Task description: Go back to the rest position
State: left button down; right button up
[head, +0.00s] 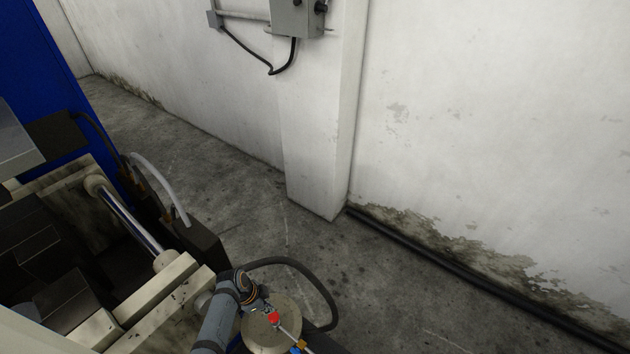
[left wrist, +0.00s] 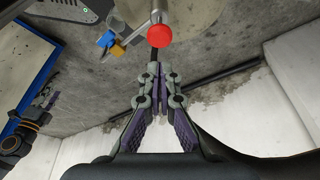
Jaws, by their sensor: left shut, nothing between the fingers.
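My left gripper (head: 266,306) is at the bottom of the head view, small and partly hidden by my grey arm. In the left wrist view its two fingers (left wrist: 157,72) are together, with nothing between them. A red ball knob (head: 273,317) on a metal rod is close to the fingertips. It also shows in the left wrist view (left wrist: 158,36), just beyond the fingertips; I cannot tell whether they touch.
A round beige cylinder top (head: 258,338) is beside the knob. The press's beige frame (head: 168,300) and a blue panel (head: 45,75) stand at the left. A black hose (head: 312,278) loops near the gripper. Bare floor (head: 400,290) extends to the wall.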

pick_arm(q)
jog(key=s+a+r+n+t+y, duration=0.1)
jog(key=s+a+r+n, duration=0.2)
jog(key=s+r+n, duration=0.35)
jog(key=s+a+r+n+t+y, duration=0.1)
jog(key=s+a+r+n+y, duration=0.2)
jog(key=r, duration=0.6)
jog(key=s+a+r+n+t, duration=0.1)
jog(key=s+a+r+n, duration=0.35)
jog(key=r, duration=0.35)
notch_tip(320, 180, down, 35)
jog(key=s+a+g+b, duration=0.2)
jog(key=s+b, duration=0.1)
jog(key=b, duration=0.4)
jog(key=s+a+f+b, duration=0.1)
jog(key=s+f+b, duration=0.4)
jog(key=s+f, duration=1.2)
notch_tip(320, 180, down, 4)
jog(key=shift+s+a+r+n+g, duration=0.25)
jog(key=shift+s+n+g, duration=0.05)
